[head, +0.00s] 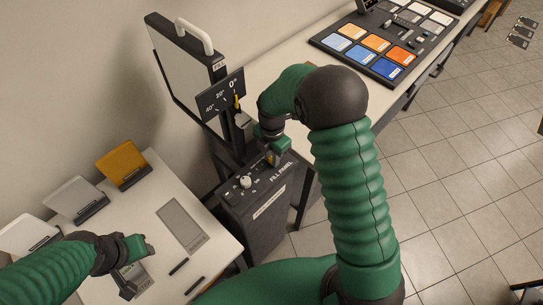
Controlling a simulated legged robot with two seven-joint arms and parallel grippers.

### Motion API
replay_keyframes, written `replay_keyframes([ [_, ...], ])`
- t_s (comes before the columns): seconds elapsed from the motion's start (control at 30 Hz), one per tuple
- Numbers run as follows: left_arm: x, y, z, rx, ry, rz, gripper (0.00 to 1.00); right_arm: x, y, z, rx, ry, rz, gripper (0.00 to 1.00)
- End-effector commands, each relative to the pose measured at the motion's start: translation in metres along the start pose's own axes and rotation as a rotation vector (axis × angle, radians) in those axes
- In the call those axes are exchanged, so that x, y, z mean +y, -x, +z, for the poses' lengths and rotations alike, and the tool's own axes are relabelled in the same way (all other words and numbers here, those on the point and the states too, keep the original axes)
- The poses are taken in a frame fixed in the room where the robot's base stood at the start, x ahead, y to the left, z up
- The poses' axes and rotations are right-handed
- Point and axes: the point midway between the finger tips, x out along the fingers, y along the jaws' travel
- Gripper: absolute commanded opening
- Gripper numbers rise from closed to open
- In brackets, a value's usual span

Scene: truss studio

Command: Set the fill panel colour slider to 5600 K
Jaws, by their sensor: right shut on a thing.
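The fill panel control box (262,212) is dark, labelled FILL PANEL, and stands between the two tables. A round white knob (246,182) and small markings show on its sloped top. My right gripper (273,158) is down at the far right part of that top, shut on a small control there. The gripper hides most of this control, and I cannot read its setting. My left gripper (128,282) is low at the left, over a small dark device on the near table. Its fingers are too unclear to tell whether they are open.
A tilted light panel (184,68) with a white handle and a dark angle scale (221,95) rises behind the box. The near white table (165,190) carries a grey plate (182,224), dark sticks and colour swatches (124,164). A swatch board (372,47) lies on the far table.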

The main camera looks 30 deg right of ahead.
Motion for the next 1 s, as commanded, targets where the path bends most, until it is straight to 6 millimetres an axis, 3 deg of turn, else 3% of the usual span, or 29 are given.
replay_keyframes([
  [0.3,0.0,0.009,-0.002,0.0,0.0,0.0,0.44,0.003,0.003,0.05,-0.002,-0.003,0.007,0.0],
  [0.63,0.0,0.008,-0.002,0.0,0.0,0.0,0.44,0.003,0.002,0.056,-0.008,0.0,0.008,0.0],
  [0.67,0.0,0.008,-0.002,0.0,0.0,0.0,0.44,0.003,0.002,0.056,-0.008,0.0,0.008,0.26],
  [0.8,0.0,0.008,-0.002,0.0,0.0,0.0,0.44,0.002,0.002,0.055,-0.006,0.0,0.006,0.44],
  [1.0,0.0,0.008,-0.002,0.0,0.0,0.0,0.44,0.001,0.001,0.054,-0.003,0.0,0.004,0.44],
])
